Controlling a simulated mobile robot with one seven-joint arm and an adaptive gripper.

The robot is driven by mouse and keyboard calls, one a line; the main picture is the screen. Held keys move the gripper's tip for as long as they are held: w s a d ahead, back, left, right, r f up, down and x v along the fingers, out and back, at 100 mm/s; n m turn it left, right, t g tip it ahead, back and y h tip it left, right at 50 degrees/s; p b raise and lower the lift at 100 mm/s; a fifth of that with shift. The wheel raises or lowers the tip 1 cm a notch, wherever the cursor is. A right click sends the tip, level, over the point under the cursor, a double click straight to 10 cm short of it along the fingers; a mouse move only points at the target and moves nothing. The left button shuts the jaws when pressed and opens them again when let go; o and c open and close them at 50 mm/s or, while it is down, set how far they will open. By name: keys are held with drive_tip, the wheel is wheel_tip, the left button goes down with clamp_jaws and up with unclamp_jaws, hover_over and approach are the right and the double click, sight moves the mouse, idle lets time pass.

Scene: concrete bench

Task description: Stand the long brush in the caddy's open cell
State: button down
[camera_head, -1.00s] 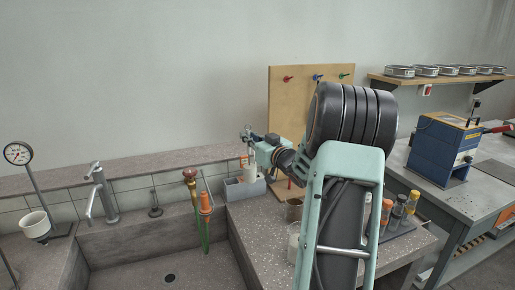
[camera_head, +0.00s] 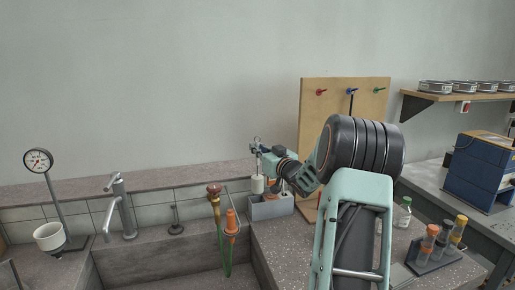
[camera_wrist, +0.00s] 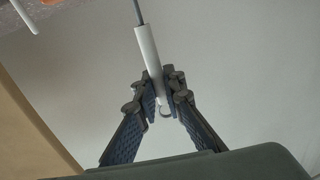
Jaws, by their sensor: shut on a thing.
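The long brush has a white handle (camera_wrist: 150,55) with a thin grey shaft running out of the top of the wrist view. My gripper (camera_wrist: 164,95) is shut on the handle's end, near its hanging loop. In the head view my gripper (camera_head: 257,151) is above the grey caddy (camera_head: 272,209), at its left side. I cannot tell whether the head is over a cell, inside one or behind the caddy. The caddy's cells are mostly hidden.
A wooden peg board (camera_head: 375,115) rises behind my arm. A rack of orange- and yellow-capped bottles (camera_head: 437,240) stands right. A tap (camera_head: 122,205) is left.

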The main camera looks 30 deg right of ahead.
sight(258, 175)
drive_tip(key=shift+f+b, duration=3.15)
drive_tip(key=shift+f, duration=1.45)
drive_tip(key=shift+f+b, duration=0.4)
drive_tip(key=shift+f, duration=0.15)
drive_tip(key=c, duration=2)
unclamp_jaws()
drive_tip(key=shift+o, duration=0.2)
drive_tip(key=s, duration=1.2)
drive_tip(key=shift+a, duration=0.35)
